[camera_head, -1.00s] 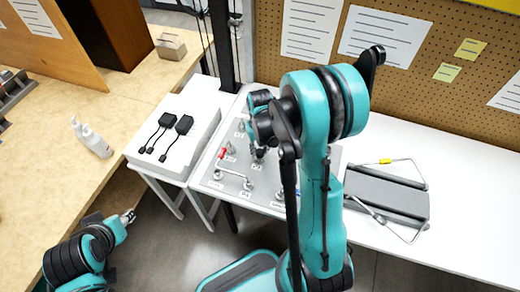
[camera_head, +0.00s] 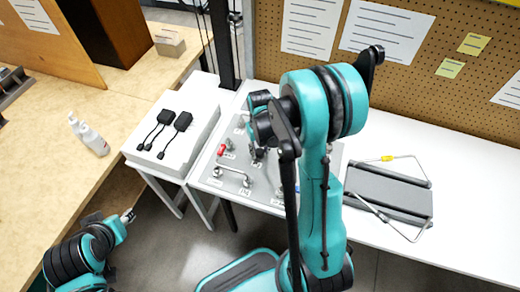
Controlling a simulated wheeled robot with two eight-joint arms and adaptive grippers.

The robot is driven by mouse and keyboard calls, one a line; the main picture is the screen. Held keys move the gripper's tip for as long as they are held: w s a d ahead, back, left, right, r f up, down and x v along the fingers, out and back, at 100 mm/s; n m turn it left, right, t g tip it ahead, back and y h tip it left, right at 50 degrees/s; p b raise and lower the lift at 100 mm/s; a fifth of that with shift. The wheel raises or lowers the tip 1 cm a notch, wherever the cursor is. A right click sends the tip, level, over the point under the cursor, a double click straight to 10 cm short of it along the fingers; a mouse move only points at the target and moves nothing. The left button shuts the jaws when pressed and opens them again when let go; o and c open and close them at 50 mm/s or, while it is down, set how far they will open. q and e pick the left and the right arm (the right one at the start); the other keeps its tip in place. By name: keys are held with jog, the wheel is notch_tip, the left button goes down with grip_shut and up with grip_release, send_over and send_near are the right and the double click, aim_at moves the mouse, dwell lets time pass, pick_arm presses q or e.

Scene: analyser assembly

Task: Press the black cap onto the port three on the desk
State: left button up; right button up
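The grey port panel (camera_head: 206,177) lies on the white desk (camera_head: 460,200) and carries several metal ports, a bent metal tube (camera_head: 234,170) and a small red part (camera_head: 221,150). My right gripper (camera_head: 258,155) points down over the middle of the panel, partly hidden by my own arm. I cannot tell its finger opening or whether a black cap is in it. Port three cannot be picked out, as the labels are too small to read. My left gripper (camera_head: 129,215) is low at the left, away from the desk, its fingers too small to judge.
Two black adapters with cables (camera_head: 181,121) lie on a white box (camera_head: 202,112) left of the panel. White bottles (camera_head: 94,139) stand on the wooden table (camera_head: 55,190). A dark tray with wire handles (camera_head: 388,192) lies right of my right arm. A pegboard (camera_head: 400,95) stands behind.

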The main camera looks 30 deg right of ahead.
jog(key=shift+o, duration=1.3)
notch_tip(320, 180, up, 12)
jog(key=s+a+r+n+t, duration=0.1)
jog(key=s+a+r+t, duration=0.5)
jog(key=s+a, duration=0.4)
jog(key=shift+s+a+t, duration=0.3)
jog(key=shift+s+t, duration=0.05)
jog(key=shift+t, duration=0.25)
